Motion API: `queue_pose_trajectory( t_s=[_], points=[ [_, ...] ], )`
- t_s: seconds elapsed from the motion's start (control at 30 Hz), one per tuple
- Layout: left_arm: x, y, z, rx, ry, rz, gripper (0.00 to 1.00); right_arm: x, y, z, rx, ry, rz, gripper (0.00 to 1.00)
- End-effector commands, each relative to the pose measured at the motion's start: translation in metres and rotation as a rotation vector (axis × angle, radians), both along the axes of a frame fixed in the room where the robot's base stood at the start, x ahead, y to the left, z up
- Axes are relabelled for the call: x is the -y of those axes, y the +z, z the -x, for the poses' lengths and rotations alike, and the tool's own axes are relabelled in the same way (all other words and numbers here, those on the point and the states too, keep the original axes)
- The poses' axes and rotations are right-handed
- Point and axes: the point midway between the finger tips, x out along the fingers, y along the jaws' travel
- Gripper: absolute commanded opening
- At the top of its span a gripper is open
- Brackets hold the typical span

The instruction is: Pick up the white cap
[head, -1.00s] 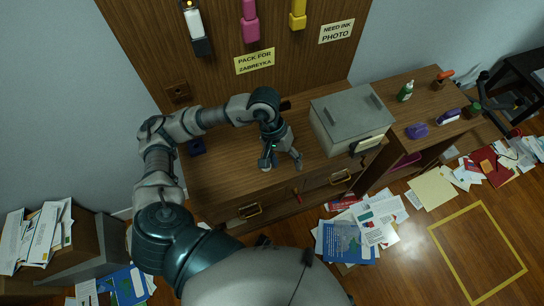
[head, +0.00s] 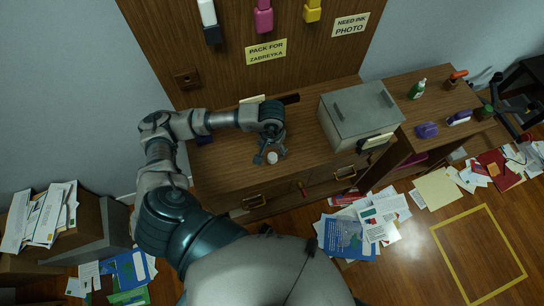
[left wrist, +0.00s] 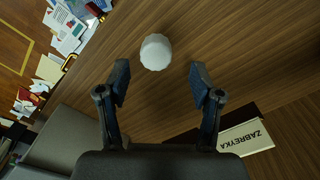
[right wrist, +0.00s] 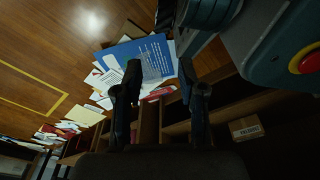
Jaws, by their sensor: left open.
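The white cap (head: 272,157) is a small round white piece on the wooden desk top. In the left wrist view the cap (left wrist: 156,52) lies on the wood just past my fingertips, between their lines. My left gripper (head: 270,156) points down over the desk with its fingers spread at the cap. In the left wrist view the left gripper (left wrist: 158,85) is open and empty. My right gripper (right wrist: 157,85) is open and empty in the right wrist view, with papers and shelving beyond it; the head view does not show it.
A grey box (head: 355,115) stands on the desk right of my left gripper. A name plate (left wrist: 245,138) reading ZABREYKA shows by the left gripper. Desk drawers have brass handles (head: 254,201). Papers (head: 375,215) lie on the floor. The desk top left of the gripper is mostly clear.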

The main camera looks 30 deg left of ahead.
Motion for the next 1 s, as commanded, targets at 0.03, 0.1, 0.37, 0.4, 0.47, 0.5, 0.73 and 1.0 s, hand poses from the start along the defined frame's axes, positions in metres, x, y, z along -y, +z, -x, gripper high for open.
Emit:
queue_pose_trajectory(
  t_s=[0.03, 0.1, 0.37, 0.4, 0.47, 0.5, 0.73, 1.0],
  points=[
    [0.001, -0.007, 0.002, -0.005, 0.000, -0.001, 0.65, 0.000, 0.002, -0.002, 0.006, 0.000, -0.001, 0.40],
    [0.003, -0.018, 0.004, -0.006, 0.001, 0.000, 0.65, 0.000, 0.001, -0.001, 0.010, 0.001, -0.001, 0.40],
    [0.005, -0.047, 0.005, -0.003, 0.000, -0.002, 0.65, 0.003, -0.008, 0.009, -0.007, 0.002, 0.003, 0.40],
    [0.004, -0.048, 0.004, -0.003, 0.000, -0.001, 0.65, 0.003, -0.007, 0.008, -0.005, 0.002, 0.002, 0.40],
    [0.004, -0.048, 0.004, -0.002, 0.000, -0.001, 0.65, 0.002, -0.007, 0.006, -0.002, 0.002, 0.002, 0.40],
    [0.004, -0.048, 0.004, -0.002, 0.000, -0.001, 0.65, 0.002, -0.006, 0.005, 0.000, 0.002, 0.002, 0.40],
    [0.003, -0.048, 0.004, -0.002, 0.000, 0.000, 0.25, 0.002, -0.006, 0.003, 0.001, 0.003, 0.002, 0.40],
    [0.003, -0.047, 0.004, -0.002, 0.000, 0.000, 0.05, 0.002, -0.006, 0.007, -0.003, 0.002, 0.002, 0.40]
  ],
)
